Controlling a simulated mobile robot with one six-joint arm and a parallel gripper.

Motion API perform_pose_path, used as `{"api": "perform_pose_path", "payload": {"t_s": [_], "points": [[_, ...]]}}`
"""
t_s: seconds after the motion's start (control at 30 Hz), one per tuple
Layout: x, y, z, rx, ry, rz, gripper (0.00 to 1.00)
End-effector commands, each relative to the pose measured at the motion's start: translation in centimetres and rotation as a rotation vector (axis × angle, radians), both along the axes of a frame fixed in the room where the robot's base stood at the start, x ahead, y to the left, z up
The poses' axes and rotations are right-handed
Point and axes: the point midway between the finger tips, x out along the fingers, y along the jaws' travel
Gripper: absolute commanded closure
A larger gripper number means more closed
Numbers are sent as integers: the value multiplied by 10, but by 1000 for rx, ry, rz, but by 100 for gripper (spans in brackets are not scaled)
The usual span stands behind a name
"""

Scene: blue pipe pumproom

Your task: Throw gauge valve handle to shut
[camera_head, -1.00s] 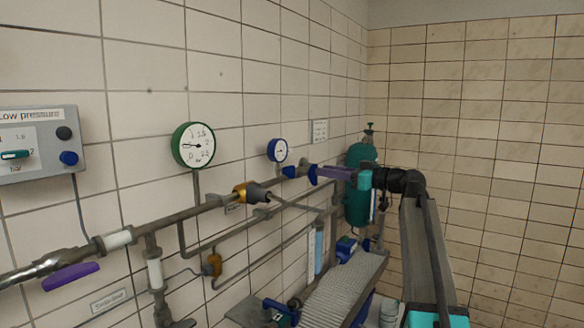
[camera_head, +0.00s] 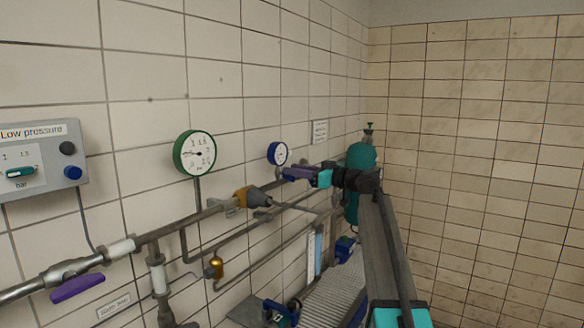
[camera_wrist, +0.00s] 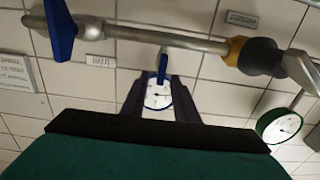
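The small blue-rimmed gauge (camera_head: 277,153) is on the wall above the pipe. It also shows in the wrist view (camera_wrist: 158,98), framed between my fingers. A slim blue handle (camera_wrist: 162,68) stands at the pipe in front of this gauge, between or just beyond my fingertips. I cannot tell whether the fingers touch it. My gripper (camera_wrist: 159,82) is open, with one finger on each side of the handle. In the head view my gripper (camera_head: 286,172) reaches in from the right, just below the small gauge, and hides most of the handle.
A larger blue handle (camera_wrist: 60,28) sits on the same pipe (camera_wrist: 170,39). A yellow-and-grey fitting (camera_head: 252,197) and the green-rimmed gauge (camera_head: 195,153) lie to the left in the head view. A purple handle (camera_head: 78,288) is lower left. A green cylinder (camera_head: 360,157) stands behind my arm.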

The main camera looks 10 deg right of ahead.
Motion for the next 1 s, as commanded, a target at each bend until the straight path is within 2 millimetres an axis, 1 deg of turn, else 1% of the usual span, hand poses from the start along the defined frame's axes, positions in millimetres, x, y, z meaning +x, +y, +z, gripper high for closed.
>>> {"api": "perform_pose_path", "payload": {"t_s": [0.03,0.2,0.5,0.57,0.6,0.67,0.7,1.0], "points": [[4,4,1,-1,1,2,73],[10,9,1,0,0,0,73],[10,12,0,0,0,1,73],[10,12,0,0,0,1,81],[10,12,0,0,0,1,88],[10,12,0,0,0,1,98],[10,12,0,0,0,1,100],[10,12,-1,6,7,2,100]]}}
